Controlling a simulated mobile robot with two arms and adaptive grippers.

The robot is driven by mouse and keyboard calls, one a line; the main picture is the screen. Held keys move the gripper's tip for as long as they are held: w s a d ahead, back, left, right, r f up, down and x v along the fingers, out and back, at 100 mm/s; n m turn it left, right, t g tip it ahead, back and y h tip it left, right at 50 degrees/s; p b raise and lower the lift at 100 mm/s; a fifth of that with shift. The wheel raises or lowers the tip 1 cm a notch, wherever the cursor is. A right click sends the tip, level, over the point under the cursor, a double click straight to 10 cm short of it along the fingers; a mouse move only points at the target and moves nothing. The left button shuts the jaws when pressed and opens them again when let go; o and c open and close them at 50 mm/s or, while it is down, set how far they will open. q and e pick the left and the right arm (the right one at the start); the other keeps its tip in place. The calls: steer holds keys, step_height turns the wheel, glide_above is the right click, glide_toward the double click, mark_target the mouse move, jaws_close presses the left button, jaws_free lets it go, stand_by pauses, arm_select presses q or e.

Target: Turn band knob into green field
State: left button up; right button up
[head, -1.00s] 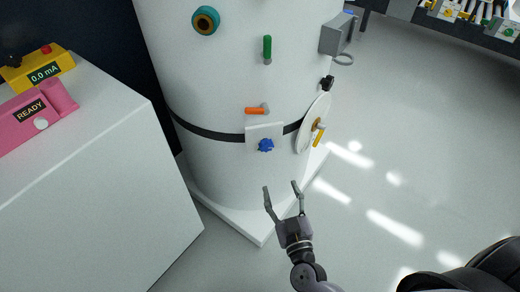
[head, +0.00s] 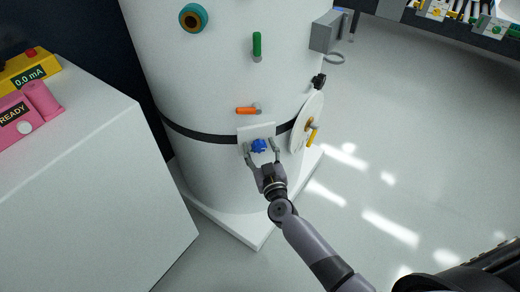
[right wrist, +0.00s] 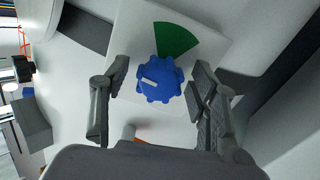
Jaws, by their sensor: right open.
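The blue lobed band knob (head: 259,146) sits on a white plate (head: 256,129) on the black band around the white tank. In the right wrist view the knob (right wrist: 152,91) has a short white mark on its left part, pointing left. The green field (right wrist: 176,40) is a wedge on the plate, above the knob and slightly right, and the mark is outside it. My right gripper (head: 262,151) is open, with one finger on each side of the knob; in the right wrist view (right wrist: 158,84) gaps show between fingers and knob. My left gripper is not in view.
An orange handle (head: 247,111) and a green handle (head: 257,46) are on the tank (head: 215,85) above the plate. A round white disc with a yellow handle (head: 312,137) is to the right. A white cabinet (head: 95,190) stands left. The floor at right is clear.

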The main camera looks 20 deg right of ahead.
steer(key=c, duration=1.2)
steer(key=shift+o, duration=0.2)
